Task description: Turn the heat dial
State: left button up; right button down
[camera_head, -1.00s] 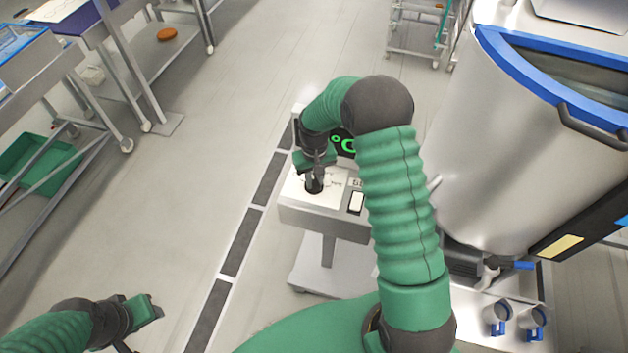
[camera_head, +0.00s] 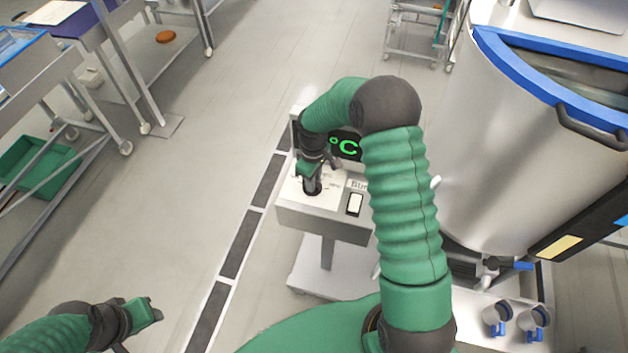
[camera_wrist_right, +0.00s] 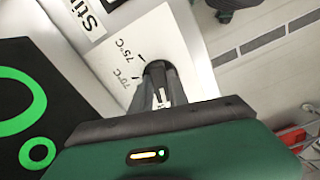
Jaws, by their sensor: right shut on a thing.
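The black heat dial (camera_head: 312,188) sits on the white sloped panel of a control stand (camera_head: 325,212). My right gripper (camera_head: 311,180) reaches down over the panel and is shut on the dial. In the right wrist view the gripper fingers (camera_wrist_right: 158,88) close around the dial (camera_wrist_right: 155,66), mostly hidden by them. Marks for 70°C and 75°C are printed beside it on the panel (camera_wrist_right: 165,35). A dark display with green °C (camera_head: 344,146) stands behind the panel, partly hidden by my arm. My left gripper (camera_head: 148,312) is at the lower left, away from everything; its jaw gap is unclear.
A large steel kettle with a blue rim (camera_head: 490,130) stands right of the control stand. Two steel mugs with blue handles (camera_head: 497,318) sit low right. Metal racks (camera_head: 110,80) line the left side, with a green bin (camera_head: 35,165). The floor between is clear.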

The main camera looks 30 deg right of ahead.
jog(key=shift+w+r, duration=0.15)
jog(key=shift+w, duration=0.15)
jog(key=c, duration=1.5)
grip_release()
jog(key=shift+o, duration=1.1)
jog(key=shift+w+a, duration=0.1)
jog(key=shift+f, duration=0.25)
jog(key=shift+r, duration=0.25)
pick_arm(q)
jog(key=b+x, duration=0.1)
jog(key=x, duration=0.1)
jog(key=b+x, duration=0.1)
jog(key=b, duration=0.1)
jog(key=shift+s+f+b, duration=0.15)
jog(key=shift+f+b, duration=0.15)
jog(key=shift+f, duration=0.15)
pick_arm(e)
notch_tip(320, 180, up, 16)
jog(key=shift+r, duration=0.15)
jog(key=shift+w, duration=0.1)
